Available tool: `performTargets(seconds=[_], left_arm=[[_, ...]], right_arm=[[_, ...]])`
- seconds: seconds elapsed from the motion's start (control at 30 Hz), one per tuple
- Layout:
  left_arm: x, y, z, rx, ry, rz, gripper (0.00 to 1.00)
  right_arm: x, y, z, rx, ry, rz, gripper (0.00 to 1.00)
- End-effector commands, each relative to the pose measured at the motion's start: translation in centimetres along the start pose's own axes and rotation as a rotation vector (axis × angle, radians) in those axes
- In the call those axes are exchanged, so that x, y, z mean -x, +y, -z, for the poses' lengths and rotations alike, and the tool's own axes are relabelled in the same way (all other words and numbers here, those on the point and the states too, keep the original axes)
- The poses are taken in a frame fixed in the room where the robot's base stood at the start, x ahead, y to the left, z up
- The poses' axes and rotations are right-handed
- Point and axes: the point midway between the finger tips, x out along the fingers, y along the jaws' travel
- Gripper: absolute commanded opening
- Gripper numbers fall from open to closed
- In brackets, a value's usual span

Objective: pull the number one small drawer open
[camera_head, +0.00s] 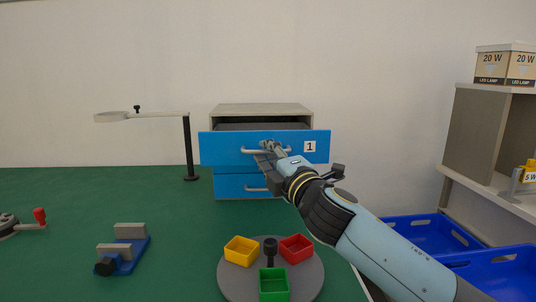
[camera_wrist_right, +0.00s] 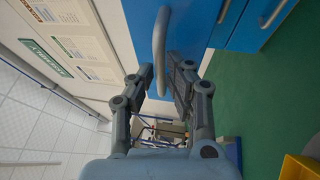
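The number one small drawer (camera_head: 222,147) is the upper blue drawer of a grey cabinet (camera_head: 262,108), with a "1" label on its front. It stands out from the cabinet, and a dark gap shows above its front. Its grey bar handle (camera_head: 252,150) also shows in the right wrist view (camera_wrist_right: 160,38). My right gripper (camera_head: 266,146) is at this handle. In the right wrist view my right gripper (camera_wrist_right: 163,78) has its fingers apart, one on each side of the bar, with some gap visible. My left gripper is not in view.
A lower blue drawer (camera_head: 232,186) looks shut. A lamp arm (camera_head: 187,145) stands left of the cabinet. A round tray (camera_head: 235,287) with yellow, red and green bins is in front. A blue clamp (camera_head: 125,255) lies left. Blue crates (camera_head: 430,235) are at right.

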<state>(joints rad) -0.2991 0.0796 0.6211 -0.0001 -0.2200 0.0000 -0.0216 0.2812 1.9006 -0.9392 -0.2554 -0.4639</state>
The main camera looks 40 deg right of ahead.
Motion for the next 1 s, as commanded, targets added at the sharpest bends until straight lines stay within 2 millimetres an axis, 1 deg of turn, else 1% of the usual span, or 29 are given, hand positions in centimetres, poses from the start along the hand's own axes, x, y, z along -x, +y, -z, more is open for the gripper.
performTargets(seconds=[0.03,0.1,0.37,0.47,0.57,0.8,0.9,1.0], left_arm=[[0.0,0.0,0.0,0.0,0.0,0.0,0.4],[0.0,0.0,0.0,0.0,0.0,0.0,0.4],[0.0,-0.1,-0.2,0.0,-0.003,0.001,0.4],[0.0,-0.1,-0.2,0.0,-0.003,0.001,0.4],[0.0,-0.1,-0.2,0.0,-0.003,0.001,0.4],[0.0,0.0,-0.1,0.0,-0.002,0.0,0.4],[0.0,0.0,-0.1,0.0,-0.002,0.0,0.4],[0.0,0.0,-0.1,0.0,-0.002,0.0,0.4]], right_arm=[[0.0,0.0,0.0,0.0,0.0,0.0,0.24],[0.0,0.0,0.0,0.001,0.0,0.001,0.33],[0.1,-0.1,0.0,0.002,0.0,0.002,0.33],[0.8,-0.2,0.0,0.003,0.001,0.004,0.33],[2.5,-0.3,0.0,0.004,0.001,0.005,0.33],[7.9,-0.2,0.0,0.004,0.0,0.006,0.33],[9.8,-0.2,0.0,0.003,0.001,0.005,0.33],[11.1,-0.2,0.0,0.002,0.0,0.004,0.33]])
